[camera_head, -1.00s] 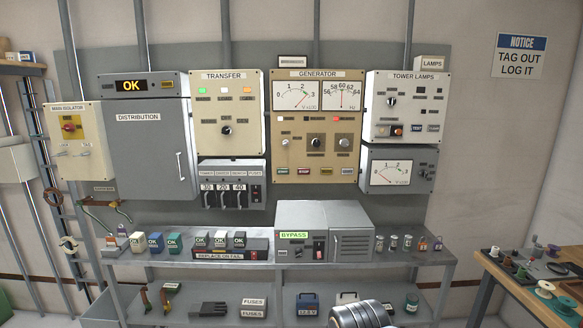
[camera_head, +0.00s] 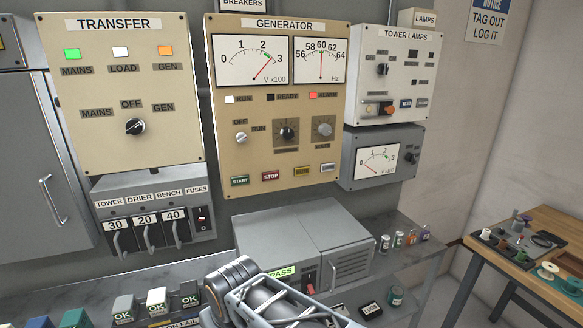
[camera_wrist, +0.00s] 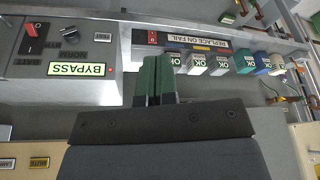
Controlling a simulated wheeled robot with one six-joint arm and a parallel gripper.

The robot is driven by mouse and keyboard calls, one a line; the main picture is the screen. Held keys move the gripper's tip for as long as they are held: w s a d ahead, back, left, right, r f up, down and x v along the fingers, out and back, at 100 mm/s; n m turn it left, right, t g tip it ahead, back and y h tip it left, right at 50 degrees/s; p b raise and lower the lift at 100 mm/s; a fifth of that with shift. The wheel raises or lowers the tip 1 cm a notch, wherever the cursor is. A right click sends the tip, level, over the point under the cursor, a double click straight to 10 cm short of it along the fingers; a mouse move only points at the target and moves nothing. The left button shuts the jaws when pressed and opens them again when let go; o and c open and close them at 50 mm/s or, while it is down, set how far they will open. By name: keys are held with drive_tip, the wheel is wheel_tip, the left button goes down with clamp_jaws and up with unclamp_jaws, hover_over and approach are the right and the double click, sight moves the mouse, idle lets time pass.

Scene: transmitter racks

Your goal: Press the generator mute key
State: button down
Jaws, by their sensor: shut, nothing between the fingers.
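The generator panel (camera_head: 275,110) is cream and hangs on the wall in the middle of the head view. Along its lower edge sit a green START key (camera_head: 240,181), a red STOP key (camera_head: 271,176), a yellow MUTE key (camera_head: 302,171) and a pale key (camera_head: 328,167). The ALARM lamp (camera_head: 313,95) is lit red. In the wrist view the yellow mute key (camera_wrist: 39,163) shows at the lower left edge, apart from my gripper. My gripper (camera_wrist: 153,62) is shut and empty, its green fingers side by side over the bench equipment. The head view shows my arm but not clearly the fingertips.
A grey bypass unit (camera_head: 305,240) stands on the shelf below the panel. The transfer panel (camera_head: 125,95) is left, the tower lamps panel (camera_head: 390,75) right. Several OK-labelled blocks (camera_wrist: 197,64) stand in the wrist view. A side table (camera_head: 540,235) is at right.

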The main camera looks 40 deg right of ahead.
sight(302, 171)
drive_tip(key=shift+s, duration=0.15)
drive_tip(key=shift+d, duration=0.1)
drive_tip(key=w+d+r+n+h, duration=0.3)
drive_tip(key=d+r+h, duration=0.1)
drive_tip(key=d, duration=0.8)
drive_tip(key=w+d+r+n+t+h+b, duration=0.1)
drive_tip(key=w+d+r+n+h, duration=0.3)
drive_tip(key=d, duration=0.8)
drive_tip(key=w+d+r+n+t+h, duration=0.1)
drive_tip(key=w+d+r+n+h, duration=0.3)
drive_tip(key=d, duration=0.9)
drive_tip(key=shift+w+r+h+b, duration=0.25)
drive_tip(key=shift+r+h, duration=0.3)
drive_tip(key=shift+h, duration=0.45)
drive_tip(key=shift+d, duration=0.15)
drive_tip(key=w+d+p, duration=0.3)
drive_tip(key=w+p, duration=0.1)
drive_tip(key=w, duration=0.4)
drive_tip(key=shift+w+d, duration=0.15)
drive_tip(key=shift+w, duration=0.05)
